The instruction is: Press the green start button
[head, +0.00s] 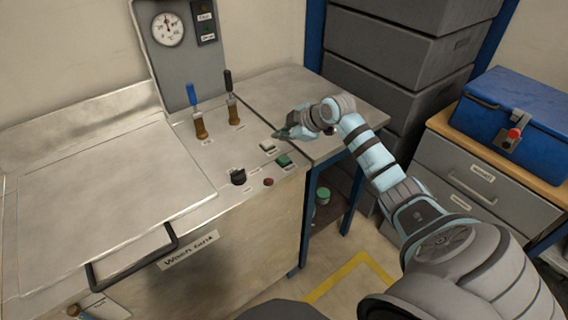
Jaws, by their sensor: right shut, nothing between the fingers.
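A green square button (284,160) sits near the front right of the metal bench top. My left gripper is not in view.
A red button (268,182) and a black knob (238,176) sit left of the green button. Blue-handled (193,95) and black-handled (229,82) levers stand behind, before a gauge panel (183,60). A bench lid (105,190) with a handle is at left. A blue toolbox (515,125) stands right.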

